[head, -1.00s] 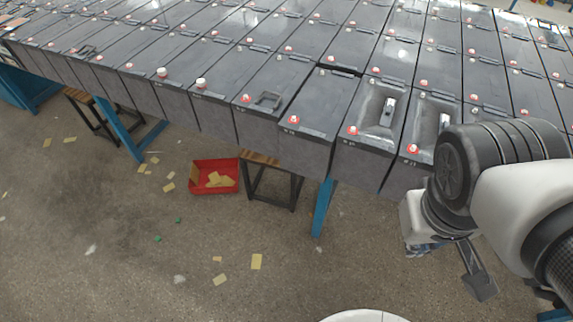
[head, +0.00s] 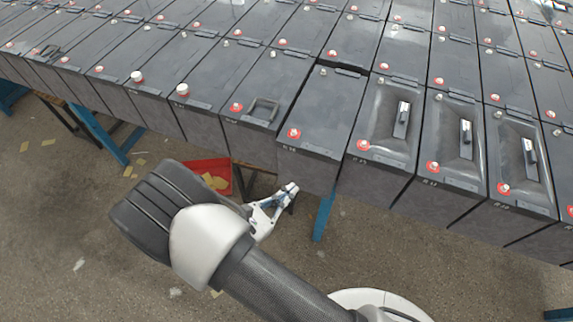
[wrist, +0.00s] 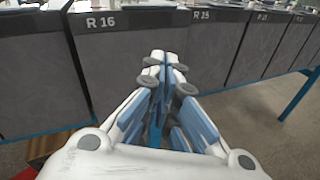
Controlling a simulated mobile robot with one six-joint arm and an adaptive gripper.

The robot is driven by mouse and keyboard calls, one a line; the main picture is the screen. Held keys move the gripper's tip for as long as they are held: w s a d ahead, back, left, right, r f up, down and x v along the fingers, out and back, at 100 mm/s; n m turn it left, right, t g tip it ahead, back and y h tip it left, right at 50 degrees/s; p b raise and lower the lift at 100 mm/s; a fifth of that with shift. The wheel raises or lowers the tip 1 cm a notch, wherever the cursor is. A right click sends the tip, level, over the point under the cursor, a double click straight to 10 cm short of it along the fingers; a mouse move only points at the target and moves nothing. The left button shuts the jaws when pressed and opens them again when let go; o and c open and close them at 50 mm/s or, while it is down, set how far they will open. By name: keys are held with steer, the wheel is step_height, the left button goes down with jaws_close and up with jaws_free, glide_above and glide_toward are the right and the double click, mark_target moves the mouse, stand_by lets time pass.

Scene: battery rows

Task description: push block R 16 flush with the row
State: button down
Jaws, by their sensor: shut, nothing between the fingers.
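Block R 16 (head: 325,100) is a dark grey battery with a red cap, in the front row of the head view. It juts out toward me past its neighbours, with a dark gap behind its back end. My gripper (head: 291,188) is shut and empty, low in front of R 16's face. In the wrist view its fingertips (wrist: 166,62) overlap R 16's right part; I cannot tell whether they touch.
A red bin (head: 222,167) with yellow scraps lies on the floor, partly behind my arm. Blue table legs (head: 323,216) stand under the row. The floor in front is mostly open.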

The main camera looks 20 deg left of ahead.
steer(key=s+a+f+n+t+y, duration=0.3)
steer(key=s+a+f+n+y, duration=0.25)
steer(key=f, duration=0.35)
steer(key=b, duration=0.3)
glide_toward(287, 170)
steer(key=shift+n+y, duration=0.35)
steer(key=shift+n, duration=0.1)
steer(key=w, duration=0.3)
steer(key=w+d, duration=0.1)
steer(key=w, duration=0.1)
steer(key=shift+w, duration=0.2)
steer(key=shift+w+r, duration=0.1)
steer(key=shift+w, duration=0.6)
steer(key=w+b, duration=0.1)
steer(key=w, duration=0.3)
steer(key=shift+d, duration=0.15)
steer(key=shift+r, duration=0.15)
